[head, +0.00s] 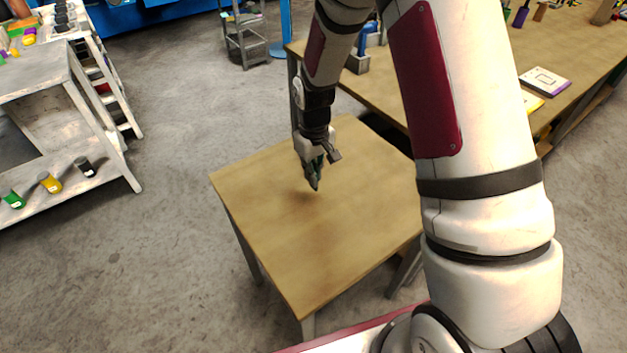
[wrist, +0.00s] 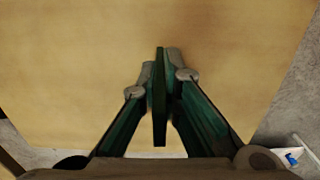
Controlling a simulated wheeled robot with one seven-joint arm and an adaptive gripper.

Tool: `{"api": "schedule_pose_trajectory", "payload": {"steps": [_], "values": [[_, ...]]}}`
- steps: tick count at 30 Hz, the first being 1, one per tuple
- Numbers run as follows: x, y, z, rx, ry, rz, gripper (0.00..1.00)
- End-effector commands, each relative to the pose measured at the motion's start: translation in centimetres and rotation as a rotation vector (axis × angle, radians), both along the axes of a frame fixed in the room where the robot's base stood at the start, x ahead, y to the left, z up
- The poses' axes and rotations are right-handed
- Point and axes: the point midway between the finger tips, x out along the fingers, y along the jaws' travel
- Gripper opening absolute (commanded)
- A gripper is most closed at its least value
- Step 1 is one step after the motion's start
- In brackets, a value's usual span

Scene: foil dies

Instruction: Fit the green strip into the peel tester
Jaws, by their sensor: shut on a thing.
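My gripper (head: 314,178) hangs above the middle of a small wooden table (head: 290,235). In the wrist view my gripper (wrist: 161,72) is shut on a thin dark green strip (wrist: 160,110). The strip stands edge-on between the two fingers and its end reaches slightly past the fingertips. In the head view the strip is too small to tell apart from the fingers. I cannot make out the peel tester for certain in either view.
The small table's top is bare. A long wooden bench (head: 385,95) behind it holds a grey holder with blue parts (head: 358,62) and a flat purple-edged box (head: 545,80). A grey shelf (head: 45,95) with several coloured jars stands left, with open floor between.

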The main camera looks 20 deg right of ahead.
Motion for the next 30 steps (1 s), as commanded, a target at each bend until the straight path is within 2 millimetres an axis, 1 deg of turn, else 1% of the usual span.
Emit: {"api": "schedule_pose_trajectory", "payload": {"steps": [1, 5, 13, 24, 25, 26, 27, 30], "values": [[0.4, 0.0, 0.0, 0.000, -0.001, 0.000, 0.00], [0.6, 0.0, -0.4, 0.000, 0.002, 0.000, 0.00], [0.6, 0.0, -3.4, 0.000, 0.001, 0.000, 0.00], [0.7, 0.0, -3.9, 0.000, 0.000, 0.000, 0.00], [0.7, 0.0, -3.9, 0.000, 0.000, 0.000, 0.10], [0.7, 0.0, -3.8, 0.000, 0.000, 0.000, 0.17], [0.7, 0.0, -3.8, 0.000, 0.000, 0.000, 0.26], [0.6, 0.0, -3.8, 0.000, 0.000, 0.000, 0.26]]}}
